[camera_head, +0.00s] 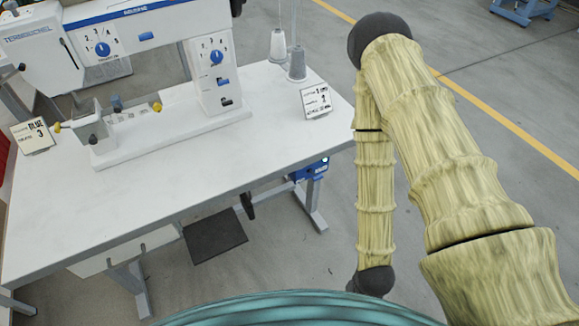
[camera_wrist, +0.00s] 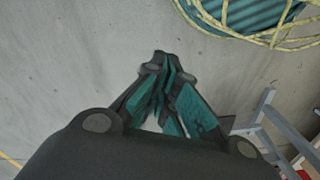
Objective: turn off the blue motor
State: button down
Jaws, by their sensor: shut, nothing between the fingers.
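The blue motor (camera_head: 310,171) is mounted under the right edge of the white table in the head view. Its front has a small light-coloured spot near the top; the switch detail is too small to tell. Part of the motor is hidden under the tabletop. My gripper (camera_wrist: 160,60) shows in the wrist view with its fingertips together and nothing between them, above bare grey floor. In the head view my arm hangs to the right of the table, apart from the motor, and the gripper itself is out of sight. The motor is not recognisable in the wrist view.
A dark pedal (camera_head: 215,236) and table legs (camera_head: 312,208) stand below. Grey metal legs (camera_wrist: 268,125) show at right in the wrist view.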

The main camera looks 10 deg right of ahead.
jog(key=shift+w+a, duration=0.1)
notch_tip(320, 180, up, 29)
jog(key=m+p, duration=0.4)
jog(key=m, duration=1)
send_over(314, 174)
jog(key=d, duration=0.2)
jog(key=shift+s, duration=0.25)
jog(key=shift+s+d+f+p, duration=0.15)
jog(key=shift+f+p, duration=0.8)
jog(key=shift+f, duration=2.55)
jog(key=shift+s+a+f+p, duration=0.15)
jog(key=shift+f+p, duration=0.8)
jog(key=shift+f, duration=2.55)
